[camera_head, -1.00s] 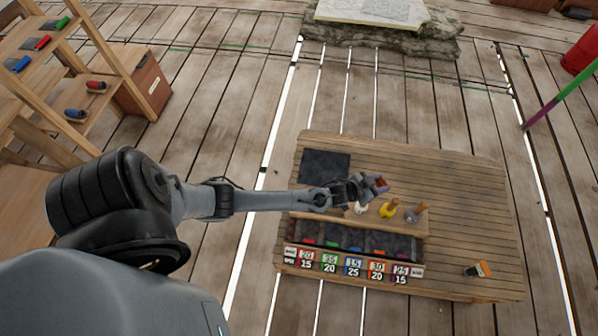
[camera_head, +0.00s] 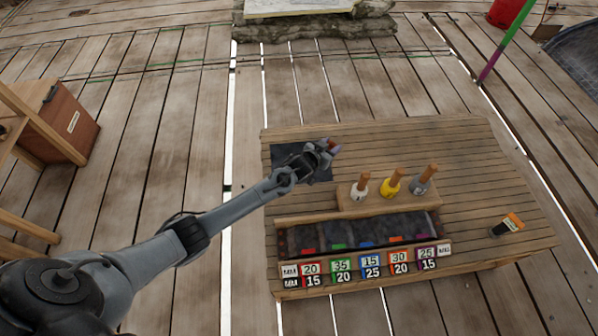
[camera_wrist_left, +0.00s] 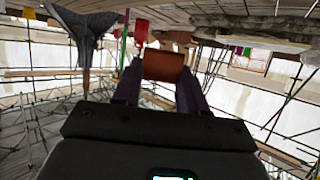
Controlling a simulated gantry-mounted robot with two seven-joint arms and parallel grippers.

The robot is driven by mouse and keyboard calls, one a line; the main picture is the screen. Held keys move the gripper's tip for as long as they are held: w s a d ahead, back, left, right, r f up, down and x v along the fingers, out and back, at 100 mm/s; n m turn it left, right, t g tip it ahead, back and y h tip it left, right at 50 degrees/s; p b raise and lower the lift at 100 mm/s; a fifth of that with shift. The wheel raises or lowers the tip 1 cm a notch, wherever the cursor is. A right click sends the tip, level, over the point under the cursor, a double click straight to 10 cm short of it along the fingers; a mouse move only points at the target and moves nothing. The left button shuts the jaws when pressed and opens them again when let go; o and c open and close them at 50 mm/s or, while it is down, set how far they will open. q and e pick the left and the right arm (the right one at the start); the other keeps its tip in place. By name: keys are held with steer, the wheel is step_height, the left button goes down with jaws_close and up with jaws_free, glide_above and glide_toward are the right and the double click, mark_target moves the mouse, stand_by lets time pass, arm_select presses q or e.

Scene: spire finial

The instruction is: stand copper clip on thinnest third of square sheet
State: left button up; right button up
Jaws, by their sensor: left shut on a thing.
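The dark square sheet (camera_head: 284,153) lies on the left back part of the wooden table, partly hidden by my left gripper (camera_head: 331,147). I cannot make out its thirds or their thickness. My left gripper is by the sheet's right side in the head view, its height above the table unclear. It is shut on the copper clip (camera_wrist_left: 165,67), which sits between the two purple fingers in the left wrist view. In the head view the clip is too small to make out clearly. My right gripper is not in view.
A wooden block with white, yellow and grey wooden-handled tools (camera_head: 392,182) stands right of the sheet. In front is a compartment tray with numbered labels (camera_head: 365,268). A dark orange-tipped item (camera_head: 507,225) lies at the right. The table's back right (camera_head: 430,140) is clear.

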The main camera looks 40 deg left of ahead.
arm_select(q)
steer(key=shift+w+f, duration=0.2)
steer(key=shift+f, duration=0.1)
steer(key=shift+a+f+b, duration=0.1)
steer(key=shift+a+b, duration=0.15)
steer(key=shift+b, duration=0.25)
steer(key=s+a+f+b, duration=0.2)
steer(key=a+f, duration=0.1)
steer(key=s+a+f+b, duration=0.2)
steer(key=a+f+b, duration=0.1)
steer(key=f, duration=0.1)
steer(key=s+a+f+b, duration=0.1)
steer(key=a+f+b, duration=0.2)
steer(key=a, duration=0.1)
steer(key=shift+s+f, duration=0.35)
steer(key=shift+s, duration=0.05)
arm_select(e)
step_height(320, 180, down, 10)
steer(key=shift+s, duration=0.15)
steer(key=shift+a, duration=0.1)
arm_select(q)
steer(key=shift+f, duration=0.1)
